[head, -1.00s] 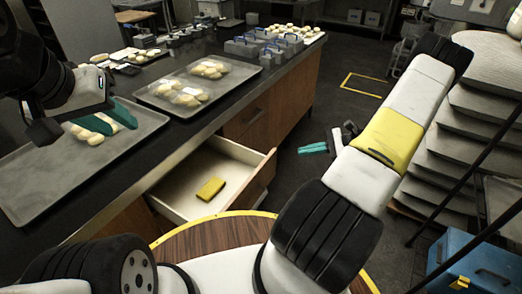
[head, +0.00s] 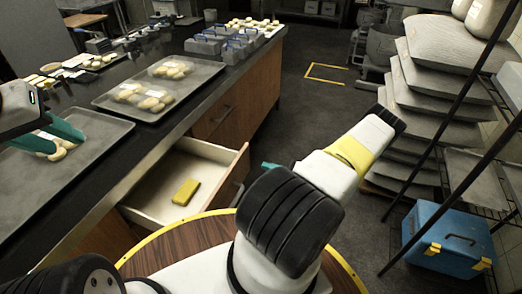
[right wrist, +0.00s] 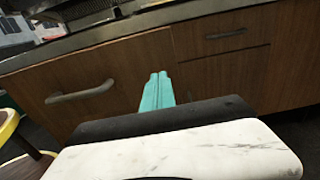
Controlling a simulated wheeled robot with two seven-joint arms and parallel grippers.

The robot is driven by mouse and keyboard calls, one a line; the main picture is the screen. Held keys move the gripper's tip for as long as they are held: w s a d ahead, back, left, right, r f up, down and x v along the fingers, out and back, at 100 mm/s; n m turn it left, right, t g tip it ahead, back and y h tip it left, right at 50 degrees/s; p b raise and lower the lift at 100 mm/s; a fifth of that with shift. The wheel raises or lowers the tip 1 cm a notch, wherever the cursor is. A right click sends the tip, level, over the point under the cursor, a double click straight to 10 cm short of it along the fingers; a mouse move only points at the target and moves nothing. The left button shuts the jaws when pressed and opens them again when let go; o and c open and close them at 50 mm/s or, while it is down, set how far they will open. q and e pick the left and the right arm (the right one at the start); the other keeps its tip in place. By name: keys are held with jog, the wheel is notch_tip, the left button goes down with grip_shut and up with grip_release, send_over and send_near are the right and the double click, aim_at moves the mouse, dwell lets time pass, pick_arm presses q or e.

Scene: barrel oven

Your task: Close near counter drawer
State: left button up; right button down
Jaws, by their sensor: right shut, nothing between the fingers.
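The near counter drawer (head: 150,200) stands pulled out in the head view, with a pale interior and a wooden front (head: 236,172). A yellow sponge-like block (head: 186,192) lies inside. My right gripper is mostly hidden behind my arm; a teal bit (head: 268,165) shows just right of the drawer front. In the right wrist view its teal fingers (right wrist: 157,92) are together and empty, facing wooden fronts with bar handles (right wrist: 80,93). Contact cannot be told. My left gripper (head: 50,138) has its teal fingers apart over dough pieces on the near tray (head: 90,150).
The dark counter (head: 120,165) carries another tray (head: 115,98) of dough and several grey containers. A round wooden surface with a yellow rim (head: 140,262) lies below the drawer. A blue toolbox (head: 445,240) and a rack stand right. Floor beyond the drawer is clear.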

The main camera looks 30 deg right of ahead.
aim_at(246, 160)
jog(key=x, duration=0.6)
jog(key=shift+w+a, duration=0.25)
